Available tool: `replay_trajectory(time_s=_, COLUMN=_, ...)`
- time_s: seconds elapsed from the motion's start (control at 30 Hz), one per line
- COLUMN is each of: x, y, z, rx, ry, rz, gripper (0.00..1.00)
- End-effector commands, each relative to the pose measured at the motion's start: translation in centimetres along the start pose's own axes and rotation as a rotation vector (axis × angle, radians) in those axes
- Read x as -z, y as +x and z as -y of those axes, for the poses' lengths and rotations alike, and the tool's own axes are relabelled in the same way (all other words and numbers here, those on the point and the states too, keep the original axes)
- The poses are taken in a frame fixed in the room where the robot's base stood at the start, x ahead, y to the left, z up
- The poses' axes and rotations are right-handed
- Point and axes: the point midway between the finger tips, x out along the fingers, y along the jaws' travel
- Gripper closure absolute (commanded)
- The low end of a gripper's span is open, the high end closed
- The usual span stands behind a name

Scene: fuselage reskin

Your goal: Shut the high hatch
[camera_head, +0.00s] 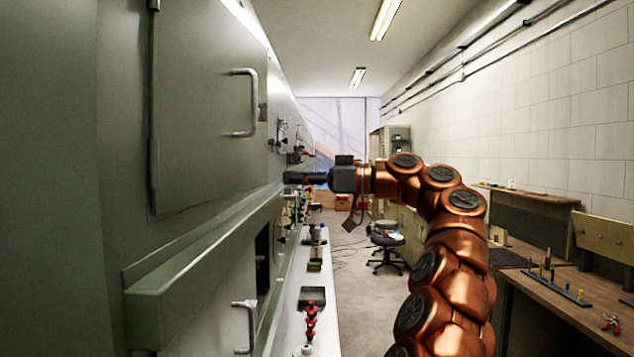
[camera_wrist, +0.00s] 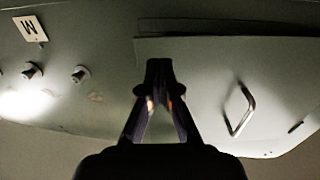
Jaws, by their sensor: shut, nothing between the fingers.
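The high hatch (camera_head: 205,120) is a grey-green panel with a pale bar handle (camera_head: 245,102), on the upper left wall. It looks close to the wall; I cannot tell whether it is fully flush. In the wrist view the hatch (camera_wrist: 195,75) fills the right side, with its handle (camera_wrist: 240,110) right of the fingers and a dark band along its upper edge. My gripper (camera_head: 288,177) is shut and empty, pointing left at the wall, beyond the hatch's handle side. Its fingertips (camera_wrist: 158,66) show in front of the hatch's edge, with no clear contact.
A green ledge (camera_head: 200,260) juts out below the hatch. A lower handle (camera_head: 246,325) and a dark opening (camera_head: 262,262) lie under it. A narrow white bench (camera_head: 298,300) runs along the wall. A stool (camera_head: 386,240) and a workbench (camera_head: 555,305) stand right; the floor between is open.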

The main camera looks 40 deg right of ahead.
Motion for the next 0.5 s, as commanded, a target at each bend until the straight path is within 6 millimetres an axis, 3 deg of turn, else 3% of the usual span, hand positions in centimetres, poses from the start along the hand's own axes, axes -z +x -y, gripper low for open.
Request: replay_trajectory(time_s=0.5, x=0.1, y=3.8, z=-0.1, rx=-0.002, ry=0.001, rz=-0.001, gripper=1.00)
